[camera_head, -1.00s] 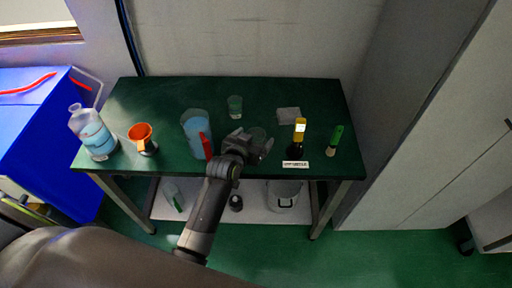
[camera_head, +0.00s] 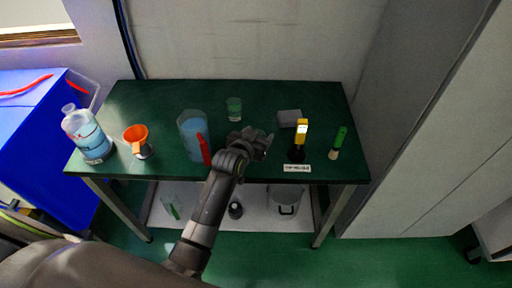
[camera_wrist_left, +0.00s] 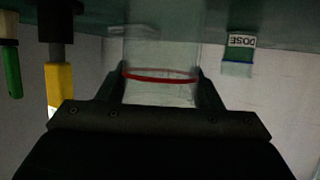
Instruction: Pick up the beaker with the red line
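The clear beaker with the red line (camera_wrist_left: 160,88) stands between the fingers of my left gripper (camera_wrist_left: 161,70) in the left wrist view. Its red ring spans the gap, with one finger along each side. The fingers are apart, but whether they press on the glass does not show. In the head view my left gripper (camera_head: 255,141) is over the front middle of the green table (camera_head: 160,95), and the beaker is mostly hidden by it. My right gripper is not in view.
A large blue-filled beaker (camera_head: 192,124) and a red object (camera_head: 204,149) are just left of the gripper. A small beaker (camera_head: 234,108) stands behind; a grey block (camera_head: 290,117), yellow-topped item (camera_head: 301,130) and green-handled item (camera_head: 339,138) are right. A bottle (camera_head: 88,135) and orange funnel (camera_head: 136,133) are far left.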

